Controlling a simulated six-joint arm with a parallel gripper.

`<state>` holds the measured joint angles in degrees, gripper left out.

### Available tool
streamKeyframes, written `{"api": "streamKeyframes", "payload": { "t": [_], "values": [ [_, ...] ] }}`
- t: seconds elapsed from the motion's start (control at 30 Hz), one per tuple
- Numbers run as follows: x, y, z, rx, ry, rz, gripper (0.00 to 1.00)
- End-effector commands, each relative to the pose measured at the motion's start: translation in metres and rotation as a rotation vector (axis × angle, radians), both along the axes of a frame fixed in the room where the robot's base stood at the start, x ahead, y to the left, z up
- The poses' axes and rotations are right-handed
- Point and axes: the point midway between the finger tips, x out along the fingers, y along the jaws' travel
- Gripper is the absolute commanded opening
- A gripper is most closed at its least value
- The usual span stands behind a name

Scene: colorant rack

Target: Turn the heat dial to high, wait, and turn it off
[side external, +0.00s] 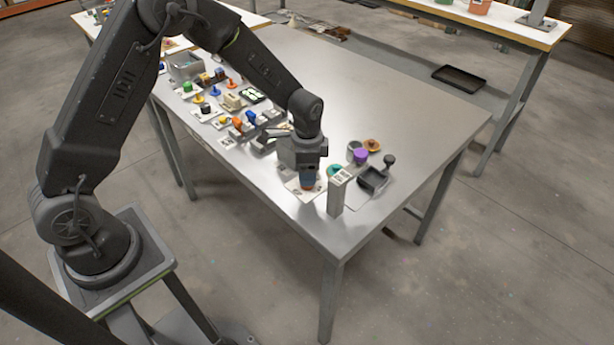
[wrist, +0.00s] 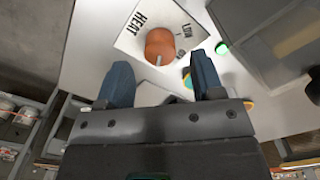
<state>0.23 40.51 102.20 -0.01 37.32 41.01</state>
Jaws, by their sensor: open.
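The heat dial is an orange-brown round knob (wrist: 160,44) on a white plate (wrist: 130,40) marked HEAT and LOW in the wrist view. A pale pointer mark shows on the knob's near side. My gripper (wrist: 160,85) is open, with its two blue fingers apart and the knob ahead of them, roughly between their lines. The fingers do not appear to touch it. In the side external view my gripper (side external: 307,182) points down over the white plate (side external: 293,188) near the table's front edge, and mostly hides the knob.
A grey upright block (side external: 337,194) stands just right of my gripper. A black open box (side external: 373,179), a purple piece (side external: 360,156) and an orange-brown dish (side external: 372,145) are further right. Several colored parts crowd the table's left side. The far right of the metal table (side external: 420,105) is clear.

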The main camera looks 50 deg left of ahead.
Motion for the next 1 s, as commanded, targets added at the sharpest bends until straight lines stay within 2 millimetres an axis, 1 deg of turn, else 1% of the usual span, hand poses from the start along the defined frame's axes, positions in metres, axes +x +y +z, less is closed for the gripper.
{"api": "streamKeyframes", "payload": {
  "t": [0.03, 0.2, 0.33, 0.57, 0.67, 1.0],
  "values": [
    [-0.001, 0.000, -0.009, 0.000, 0.004, 0.000, 0.61],
    [0.000, 0.000, -0.025, 0.000, 0.001, 0.000, 0.61],
    [0.000, 0.000, -0.030, 0.000, -0.001, 0.000, 0.61],
    [0.000, 0.000, -0.030, 0.000, -0.001, 0.000, 0.61],
    [0.000, 0.000, -0.030, 0.000, -0.001, 0.000, 0.53],
    [0.000, 0.000, -0.030, 0.000, -0.001, 0.000, 0.21]
  ]
}}
